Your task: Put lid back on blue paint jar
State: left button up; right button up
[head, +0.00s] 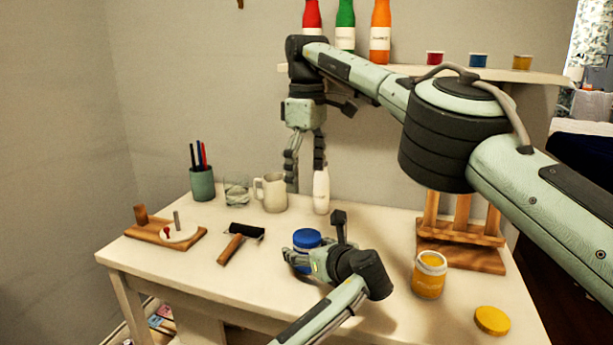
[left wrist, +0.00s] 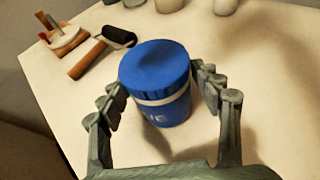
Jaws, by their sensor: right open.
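The blue paint jar (head: 307,238) stands upright on the table. In the left wrist view the jar (left wrist: 168,110) has a blue lid (left wrist: 155,62) on its top, above a pale band. My left gripper (head: 318,250) is low at the jar; in the left wrist view its fingers (left wrist: 160,85) lie on either side of it, very close. Whether they touch it I cannot tell. My right gripper (head: 306,165) is open, fingers pointing down, at the back of the table near a white bottle (head: 321,190). It appears empty.
An open yellow jar (head: 429,275) and its yellow lid (head: 492,320) are at the right, before a wooden easel (head: 465,240). Bottles and small jars line the shelf (head: 500,74).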

pick_arm(q)
jog(key=shift+o, duration=0.5)
jog(key=v, duration=1.2)
jog(key=shift+f, duration=0.1)
